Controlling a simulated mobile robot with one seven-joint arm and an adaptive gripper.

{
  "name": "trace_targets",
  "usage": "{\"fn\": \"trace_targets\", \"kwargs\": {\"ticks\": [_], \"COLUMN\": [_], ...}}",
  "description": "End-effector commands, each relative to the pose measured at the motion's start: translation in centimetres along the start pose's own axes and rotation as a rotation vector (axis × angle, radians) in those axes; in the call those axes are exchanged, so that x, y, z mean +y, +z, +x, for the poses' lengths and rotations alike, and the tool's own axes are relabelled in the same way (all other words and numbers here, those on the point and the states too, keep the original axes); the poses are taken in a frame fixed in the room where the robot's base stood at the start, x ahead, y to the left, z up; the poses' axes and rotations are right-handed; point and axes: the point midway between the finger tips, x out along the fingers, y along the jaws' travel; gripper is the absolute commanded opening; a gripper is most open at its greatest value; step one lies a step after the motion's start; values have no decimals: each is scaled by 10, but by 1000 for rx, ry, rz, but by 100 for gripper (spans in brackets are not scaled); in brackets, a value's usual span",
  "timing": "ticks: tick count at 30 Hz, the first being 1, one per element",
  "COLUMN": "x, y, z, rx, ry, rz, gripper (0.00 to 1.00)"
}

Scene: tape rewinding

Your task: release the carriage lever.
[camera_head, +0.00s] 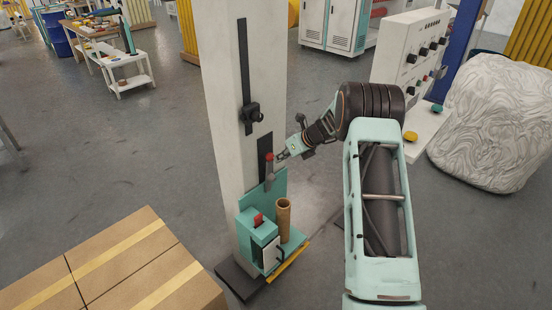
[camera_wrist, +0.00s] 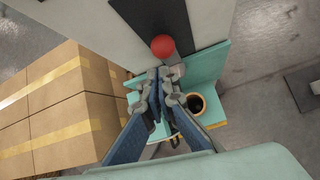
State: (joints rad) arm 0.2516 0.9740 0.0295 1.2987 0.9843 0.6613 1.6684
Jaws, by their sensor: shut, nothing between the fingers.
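A lever with a red ball knob (camera_head: 269,157) and a grey shank stands at a dark plate on the white column, above the teal carriage (camera_head: 279,185). The red knob also shows in the wrist view (camera_wrist: 163,47), just beyond my fingertips. My gripper (camera_head: 281,157) is shut and empty, close to the right side of the lever in the head view. In the wrist view my gripper (camera_wrist: 160,80) points at the lever's lower part, which the fingers partly hide. I cannot tell whether the fingertips touch it.
A brown tube (camera_head: 283,218) stands upright on the carriage, near a teal block with a red part (camera_head: 258,220). A black knob (camera_head: 251,113) sits on the column's slot. Cardboard boxes (camera_head: 118,265) fill the lower left. A control panel (camera_head: 412,55) and wrapped bundle (camera_head: 492,120) stand right.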

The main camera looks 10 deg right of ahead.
Motion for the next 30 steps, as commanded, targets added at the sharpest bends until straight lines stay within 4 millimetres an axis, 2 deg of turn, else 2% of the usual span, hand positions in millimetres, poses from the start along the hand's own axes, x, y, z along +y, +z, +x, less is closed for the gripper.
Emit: {"fn": "trace_targets", "kwargs": {"ticks": [1, 3, 9, 12, 18, 30], "x": [4, 4, 8, 8, 9, 6], "y": [20, 35, 68, 78, 86, 87], "z": [-7, -16, -36, -42, -47, -51], "rx": [-9, -9, -6, -5, -5, 2], "ry": [-2, -3, -5, -5, -5, -36], "rz": [-15, -13, -9, -9, -6, -50], "gripper": [0, 0, 0, 0, 0, 0]}}
